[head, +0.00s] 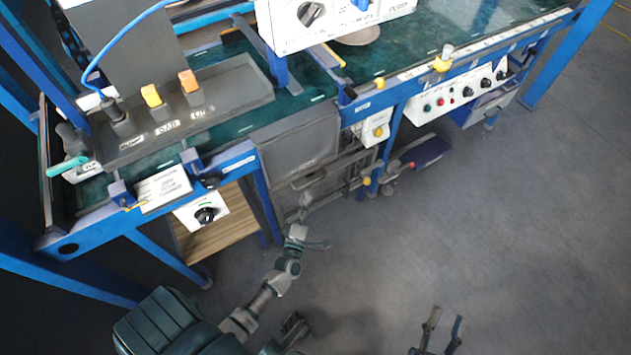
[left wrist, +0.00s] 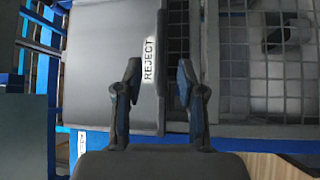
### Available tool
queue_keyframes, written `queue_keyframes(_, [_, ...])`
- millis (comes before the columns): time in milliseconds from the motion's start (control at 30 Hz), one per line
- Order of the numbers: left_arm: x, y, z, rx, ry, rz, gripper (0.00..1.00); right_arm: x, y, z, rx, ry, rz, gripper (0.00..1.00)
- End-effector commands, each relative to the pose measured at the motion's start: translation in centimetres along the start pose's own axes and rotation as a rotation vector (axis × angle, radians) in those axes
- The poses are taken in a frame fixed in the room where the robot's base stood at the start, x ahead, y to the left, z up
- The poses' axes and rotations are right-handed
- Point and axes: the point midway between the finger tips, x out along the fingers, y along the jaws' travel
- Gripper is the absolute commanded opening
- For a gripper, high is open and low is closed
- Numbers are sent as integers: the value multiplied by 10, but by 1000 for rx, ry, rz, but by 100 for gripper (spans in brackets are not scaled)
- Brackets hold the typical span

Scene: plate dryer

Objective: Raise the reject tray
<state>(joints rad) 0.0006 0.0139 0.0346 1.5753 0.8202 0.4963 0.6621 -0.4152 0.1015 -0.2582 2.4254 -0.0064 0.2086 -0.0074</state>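The reject tray is a flat grey panel (head: 298,148) below the bench's front edge in the head view. In the left wrist view, the grey panel (left wrist: 105,80) carries a white label reading REJECT along its edge. My left gripper (head: 312,225) is in front of and below it in the head view, fingers spread. In the left wrist view my left gripper (left wrist: 158,85) is open and empty, with the panel's labelled edge seen between its fingers. Contact with the panel cannot be told. My right gripper (head: 443,325) is open and empty over the floor at the bottom.
A wire rack (head: 350,172) lies beside the panel; its mesh (left wrist: 280,75) fills the right of the left wrist view. A control box with a dark knob (head: 205,213) hangs left. A button panel (head: 458,97) is at right. The grey floor (head: 500,220) is clear at right.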

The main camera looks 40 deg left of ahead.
Motion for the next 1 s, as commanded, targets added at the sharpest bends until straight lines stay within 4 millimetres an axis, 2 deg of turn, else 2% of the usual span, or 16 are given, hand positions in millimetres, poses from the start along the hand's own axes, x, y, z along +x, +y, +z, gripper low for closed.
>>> queue_keyframes(100, [29, -2, 0, 1, 1, 0, 39, -2, -1, -7, 7, 66, -1, 40])
queue_keyframes(333, [68, 1, 4, 7, -2, 2, 39, -8, 2, -22, 20, 183, -1, 40])
queue_keyframes(500, [80, 2, 3, 8, -1, 2, 39, -10, 2, -29, 23, 227, -1, 40])
queue_keyframes(800, [84, 1, 1, 4, -1, 1, 39, -8, -1, -30, 22, 233, -3, 40])
queue_keyframes(967, [83, 1, 2, 5, -1, 1, 0, -8, 0, -29, 22, 232, -3, 40])
queue_keyframes(1000, [83, 1, 2, 5, -1, 0, 0, -8, 0, -29, 22, 232, -2, 40])
